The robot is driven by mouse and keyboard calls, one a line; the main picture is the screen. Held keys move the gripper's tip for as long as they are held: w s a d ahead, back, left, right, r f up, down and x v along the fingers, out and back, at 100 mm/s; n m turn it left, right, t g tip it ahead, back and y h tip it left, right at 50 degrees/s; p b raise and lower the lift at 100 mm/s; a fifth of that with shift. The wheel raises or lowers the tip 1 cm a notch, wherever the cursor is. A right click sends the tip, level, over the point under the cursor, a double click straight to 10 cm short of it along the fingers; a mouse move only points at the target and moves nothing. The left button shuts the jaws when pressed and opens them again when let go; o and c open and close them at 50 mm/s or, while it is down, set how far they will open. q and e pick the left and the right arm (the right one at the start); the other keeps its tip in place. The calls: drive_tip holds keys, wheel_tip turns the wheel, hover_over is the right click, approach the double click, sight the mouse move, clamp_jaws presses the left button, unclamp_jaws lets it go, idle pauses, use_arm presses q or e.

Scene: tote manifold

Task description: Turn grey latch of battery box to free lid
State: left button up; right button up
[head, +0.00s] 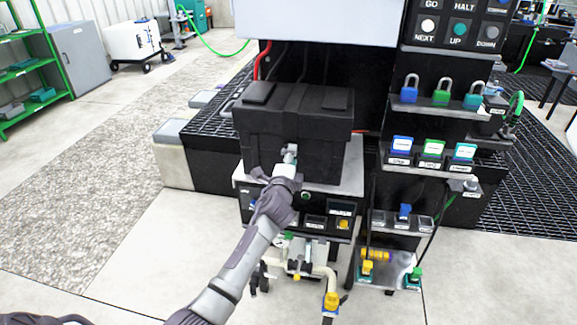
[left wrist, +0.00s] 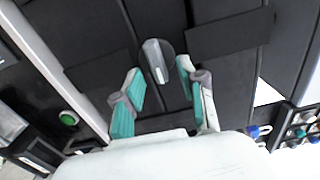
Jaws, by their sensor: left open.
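The black battery box (head: 318,140) with its dark lid (head: 310,99) sits on a grey shelf; the lid is down. The grey latch (left wrist: 156,60) shows in the left wrist view as a short upright bar on a dark round base on the box front. My left gripper (head: 289,158) is at the box front in the head view. In the left wrist view my left gripper (left wrist: 161,76) is open, its teal-padded fingers on either side of the latch's lower end, with gaps showing. In the head view the gripper mostly hides the latch. My right gripper is out of view.
Below the box is a panel with labelled buttons (head: 343,224) and pipework (head: 325,275). To the right stand shelves with coloured padlocks (head: 441,97) and labelled blocks (head: 432,147). A pale panel (head: 320,22) overhangs behind the box.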

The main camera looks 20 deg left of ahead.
use_arm(q)
drive_tip(key=v, duration=1.1)
drive_tip(key=shift+s, duration=0.3)
drive_tip(key=shift+f, duration=0.15)
